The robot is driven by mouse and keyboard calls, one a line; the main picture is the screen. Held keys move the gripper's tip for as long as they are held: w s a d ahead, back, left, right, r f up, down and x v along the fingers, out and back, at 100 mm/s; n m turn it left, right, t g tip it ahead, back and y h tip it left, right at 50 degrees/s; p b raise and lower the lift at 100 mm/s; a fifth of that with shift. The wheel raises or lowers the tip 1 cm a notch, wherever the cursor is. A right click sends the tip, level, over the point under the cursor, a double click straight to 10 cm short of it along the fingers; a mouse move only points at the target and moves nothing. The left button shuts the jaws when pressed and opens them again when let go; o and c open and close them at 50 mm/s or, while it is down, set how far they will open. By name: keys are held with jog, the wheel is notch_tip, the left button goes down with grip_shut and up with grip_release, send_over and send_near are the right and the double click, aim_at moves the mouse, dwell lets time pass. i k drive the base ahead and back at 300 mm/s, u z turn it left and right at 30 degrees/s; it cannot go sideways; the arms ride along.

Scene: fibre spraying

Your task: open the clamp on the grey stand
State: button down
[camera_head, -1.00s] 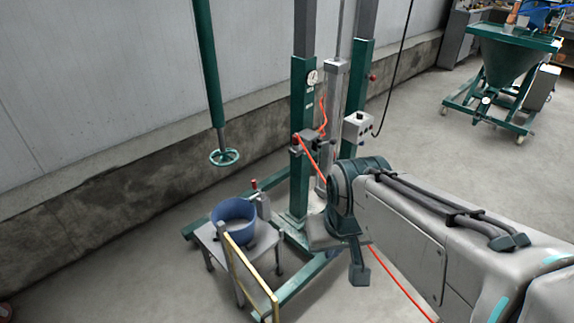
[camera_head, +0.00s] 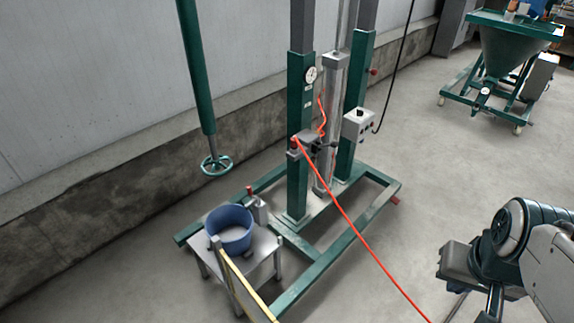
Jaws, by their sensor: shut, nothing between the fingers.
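The grey stand (camera_head: 271,246) is a small grey table at lower left, beside a green frame. The clamp (camera_head: 257,208), a small grey fitting with a red-tipped upright handle, is at the stand's far edge. It is too small to tell its jaws' state. A blue tub (camera_head: 231,232) stands on the table and partly hides the clamp's foot. My gripper (camera_head: 494,302) is at the lower right, shut and empty, well to the right of the stand and cut by the bottom edge. Its fingertips do not show clearly.
A yellow rail (camera_head: 245,285) runs along the stand's front. The green frame's base (camera_head: 340,250) and column (camera_head: 298,150) stand behind and right. A red hose (camera_head: 365,235) crosses the floor. A green handwheel (camera_head: 216,165) hangs at left.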

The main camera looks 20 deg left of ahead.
aim_at(249, 188)
jog(key=i, duration=0.85)
jog(key=u, duration=4.05)
jog(key=k, duration=0.95)
jog(key=z, duration=1.15)
